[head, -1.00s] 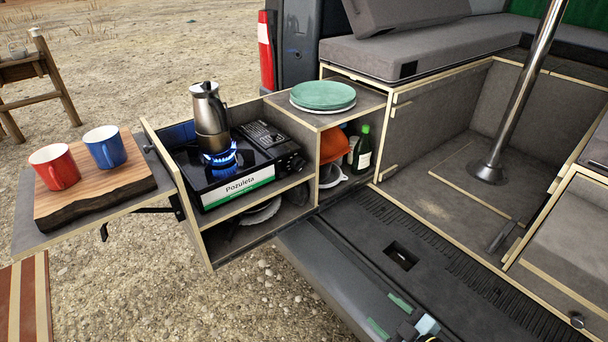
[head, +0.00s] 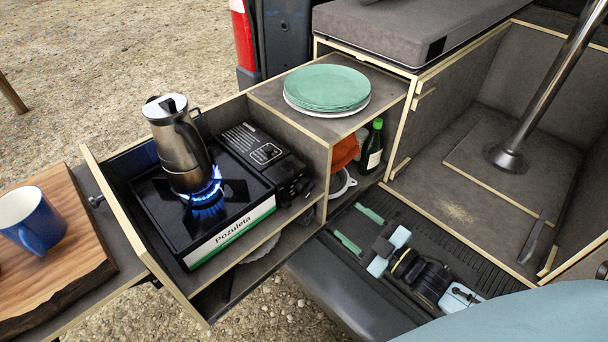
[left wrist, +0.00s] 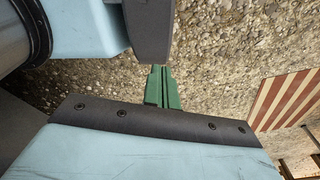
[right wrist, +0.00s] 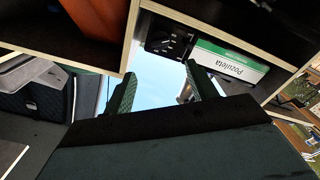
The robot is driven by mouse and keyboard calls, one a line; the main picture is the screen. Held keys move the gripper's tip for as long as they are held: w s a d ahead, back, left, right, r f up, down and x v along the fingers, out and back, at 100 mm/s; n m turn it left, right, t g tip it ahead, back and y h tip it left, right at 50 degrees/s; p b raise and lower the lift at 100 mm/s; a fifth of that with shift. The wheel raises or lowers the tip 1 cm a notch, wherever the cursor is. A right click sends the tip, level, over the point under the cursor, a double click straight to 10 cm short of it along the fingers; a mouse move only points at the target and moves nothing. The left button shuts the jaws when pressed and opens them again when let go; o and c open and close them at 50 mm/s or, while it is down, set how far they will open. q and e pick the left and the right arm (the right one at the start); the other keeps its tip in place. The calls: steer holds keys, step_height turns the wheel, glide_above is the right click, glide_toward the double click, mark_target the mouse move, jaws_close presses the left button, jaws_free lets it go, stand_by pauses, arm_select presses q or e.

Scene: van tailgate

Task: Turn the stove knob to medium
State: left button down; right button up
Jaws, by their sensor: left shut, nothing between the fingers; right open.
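The black camping stove (head: 172,222), with a "Pozuleta" label, sits in the pull-out box with a blue flame lit. Its dark knob (head: 301,187) is on the right end of its front; its pointer setting is too small to read. The stove's dark knob end also shows in the right wrist view (right wrist: 172,42). My right gripper (head: 357,228) is open and empty, apart from the knob, to its right and nearer. Its green fingers also show in the right wrist view (right wrist: 164,90). My left gripper (left wrist: 160,86) is shut and empty over gravel, outside the head view.
A steel coffee pot (head: 178,150) stands on the lit burner. A blue mug (head: 35,220) sits on the wooden board (head: 75,262) at left.

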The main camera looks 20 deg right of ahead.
glide_toward(310, 191)
steer(key=b+x, duration=0.1)
steer(key=x, duration=0.7)
steer(key=shift+w, duration=0.2)
steer(key=shift+w+a, duration=0.1)
steer(key=shift+w, duration=0.05)
steer(key=c, duration=1)
arm_select(q)
steer(key=shift+g, duration=0.3)
steer(key=s, duration=0.1)
steer(key=s+a+f, duration=0.1)
steer(key=s+a, duration=0.1)
steer(key=s, duration=0.1)
steer(key=shift+f, duration=0.2)
